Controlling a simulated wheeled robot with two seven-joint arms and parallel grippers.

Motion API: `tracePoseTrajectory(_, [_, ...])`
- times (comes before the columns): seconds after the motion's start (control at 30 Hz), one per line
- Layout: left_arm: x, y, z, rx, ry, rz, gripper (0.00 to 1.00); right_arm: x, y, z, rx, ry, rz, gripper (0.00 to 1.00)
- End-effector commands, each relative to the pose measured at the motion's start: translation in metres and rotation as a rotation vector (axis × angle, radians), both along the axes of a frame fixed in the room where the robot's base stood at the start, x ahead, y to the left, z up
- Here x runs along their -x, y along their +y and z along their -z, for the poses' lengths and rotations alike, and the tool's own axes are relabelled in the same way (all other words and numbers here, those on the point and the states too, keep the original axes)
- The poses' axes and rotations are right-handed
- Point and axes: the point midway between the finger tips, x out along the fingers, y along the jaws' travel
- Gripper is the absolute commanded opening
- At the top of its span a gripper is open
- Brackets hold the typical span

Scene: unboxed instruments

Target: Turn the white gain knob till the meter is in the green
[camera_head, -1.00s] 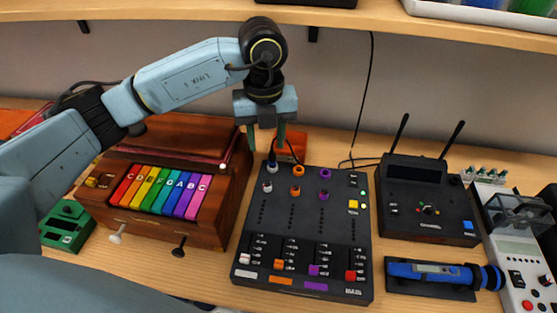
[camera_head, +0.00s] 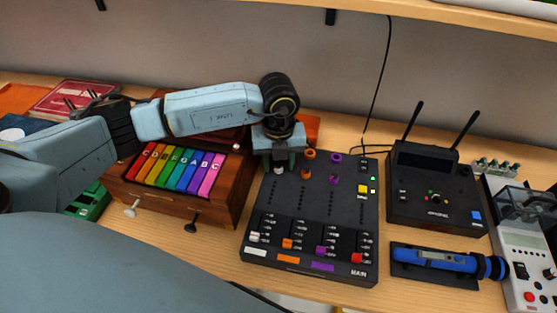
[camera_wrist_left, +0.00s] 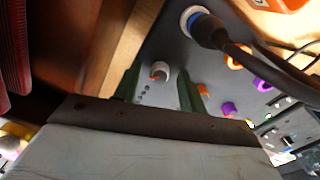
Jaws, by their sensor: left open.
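The black mixer (camera_head: 310,210) lies on the table in the middle of the head view. The white gain knob (camera_head: 278,170) is at its upper left, partly hidden by my left gripper (camera_head: 279,163). In the left wrist view the white knob (camera_wrist_left: 161,71), with an orange-red mark, shows between the two green fingertips of the left gripper (camera_wrist_left: 158,90). The fingers are open on either side of it, with gaps; contact cannot be seen. My right gripper is not in view.
A blue-ended cable plug (camera_wrist_left: 203,27) stands close to the knob. Orange (camera_head: 306,174) and purple (camera_head: 334,180) knobs are to the right. A wooden box with coloured keys (camera_head: 180,168) is left of the mixer; a black receiver with antennas (camera_head: 435,190) is right.

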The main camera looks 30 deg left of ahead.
Motion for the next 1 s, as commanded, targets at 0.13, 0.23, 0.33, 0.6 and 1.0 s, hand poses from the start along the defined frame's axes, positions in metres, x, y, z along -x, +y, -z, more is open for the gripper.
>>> tracePoseTrajectory(0.13, [0.000,0.000,0.000,0.001,0.001,0.000,0.41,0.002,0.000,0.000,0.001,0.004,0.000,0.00])
tracePoseTrajectory(0.23, [0.000,0.000,0.000,0.001,0.001,0.000,0.28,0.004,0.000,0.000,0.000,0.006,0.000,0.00])
tracePoseTrajectory(0.33, [0.000,0.000,0.000,0.001,0.001,0.000,0.15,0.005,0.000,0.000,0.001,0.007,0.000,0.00])
tracePoseTrajectory(0.6, [0.000,0.000,0.000,0.001,0.001,0.004,0.00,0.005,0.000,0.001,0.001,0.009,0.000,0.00])
tracePoseTrajectory(1.0, [0.000,0.000,0.001,0.000,0.000,0.169,0.00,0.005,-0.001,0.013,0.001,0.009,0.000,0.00])
